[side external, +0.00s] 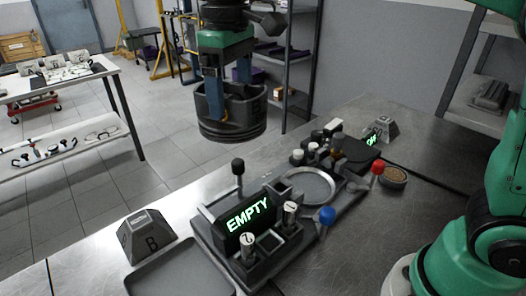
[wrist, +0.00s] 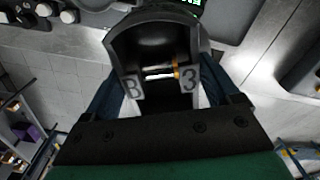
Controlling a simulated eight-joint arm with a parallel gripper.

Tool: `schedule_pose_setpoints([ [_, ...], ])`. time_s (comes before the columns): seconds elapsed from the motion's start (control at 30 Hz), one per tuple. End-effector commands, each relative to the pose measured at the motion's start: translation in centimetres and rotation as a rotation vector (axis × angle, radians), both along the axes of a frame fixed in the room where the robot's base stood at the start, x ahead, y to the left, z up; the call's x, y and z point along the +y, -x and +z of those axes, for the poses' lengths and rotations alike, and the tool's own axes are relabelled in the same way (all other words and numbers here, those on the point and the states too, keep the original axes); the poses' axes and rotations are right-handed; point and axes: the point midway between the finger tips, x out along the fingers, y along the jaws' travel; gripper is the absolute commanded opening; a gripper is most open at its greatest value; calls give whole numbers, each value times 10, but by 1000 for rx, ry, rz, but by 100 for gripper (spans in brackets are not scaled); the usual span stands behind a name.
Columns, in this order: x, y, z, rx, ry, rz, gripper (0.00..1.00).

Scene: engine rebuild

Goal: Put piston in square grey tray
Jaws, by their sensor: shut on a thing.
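A dark piston (side external: 231,126) hangs from my gripper (side external: 229,88) above and behind the bench in the side view, clear of every surface. The gripper's blue fingers are shut on it. In the wrist view, the piston (wrist: 127,38) sits between the fingers of my gripper (wrist: 158,85), its hollow side facing the camera, with a pin across it and plates marked B and 3. The square grey tray (side external: 180,274) lies flat at the bench's front left, cut off by the frame edge. Its visible part is empty.
A dark fixture with a lit EMPTY display (side external: 248,216), levers and knobs stands right of the tray. A block marked B (side external: 146,238) stands behind the tray. Another block (side external: 381,129) and a small round dish (side external: 393,176) are farther back. Bare bench lies at right.

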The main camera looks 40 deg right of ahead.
Motion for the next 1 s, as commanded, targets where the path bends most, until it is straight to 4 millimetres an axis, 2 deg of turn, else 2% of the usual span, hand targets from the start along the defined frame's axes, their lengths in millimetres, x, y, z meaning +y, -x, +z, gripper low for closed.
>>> schedule_pose_setpoints([
  [0.03, 24, 2, -1, 0, 0, 60, 0],
  [0.2, 92, 15, -5, 0, 0, 217, 0],
  [0.3, 121, 26, -8, 0, 0, 285, 0],
  [0.4, 141, 35, -10, 0, 0, 332, 0],
  [0.57, 158, 43, -14, 0, 0, 372, 0],
  [0.67, 161, 44, -24, 0, 0, 378, 0],
  [0.77, 160, 45, -43, 0, 0, 377, 0],
  [1.0, 159, 44, -101, 0, 0, 376, 0],
])
